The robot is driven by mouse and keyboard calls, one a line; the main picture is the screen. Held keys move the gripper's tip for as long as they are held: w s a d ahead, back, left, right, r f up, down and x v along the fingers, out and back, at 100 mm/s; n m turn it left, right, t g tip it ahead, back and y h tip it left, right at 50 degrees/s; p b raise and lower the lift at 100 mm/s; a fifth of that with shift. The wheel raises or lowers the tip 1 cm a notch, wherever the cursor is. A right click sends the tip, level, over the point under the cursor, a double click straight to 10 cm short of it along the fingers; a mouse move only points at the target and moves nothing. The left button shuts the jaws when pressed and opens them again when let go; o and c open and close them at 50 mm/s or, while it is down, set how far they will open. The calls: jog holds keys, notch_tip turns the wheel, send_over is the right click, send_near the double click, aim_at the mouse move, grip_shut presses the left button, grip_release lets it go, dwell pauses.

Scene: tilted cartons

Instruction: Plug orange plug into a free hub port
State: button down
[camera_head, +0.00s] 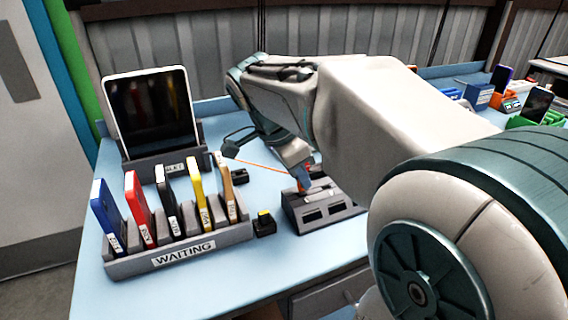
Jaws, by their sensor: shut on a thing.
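The hub (327,214) is a dark grey block with port openings on the blue desk, right of the waiting rack. My gripper (303,178) points down over the hub's back left part and is shut on the orange plug (301,187), of which only a small orange bit shows. A thin orange cable (258,163) runs from the plug to the left. The plug's tip is hard to see, so I cannot tell whether it is in a port or just above it. My arm hides part of the hub's right side.
A grey rack (180,260) marked WAITING holds several coloured phones at the left front. A tablet (153,110) stands in a dark dock behind it. A small black block with a yellow top (264,222) sits between rack and hub. Coloured bins (480,96) stand far right.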

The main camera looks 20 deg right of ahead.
jog(key=shift+s+f+b, duration=0.1)
jog(key=shift+f+b, duration=0.5)
jog(key=shift+f, duration=0.2)
dwell(1.3)
jog(key=c, duration=0.9)
grip_release()
jog(key=shift+c, duration=0.2)
jog(key=shift+r+p, duration=2.55)
jog(key=shift+r, duration=1.1)
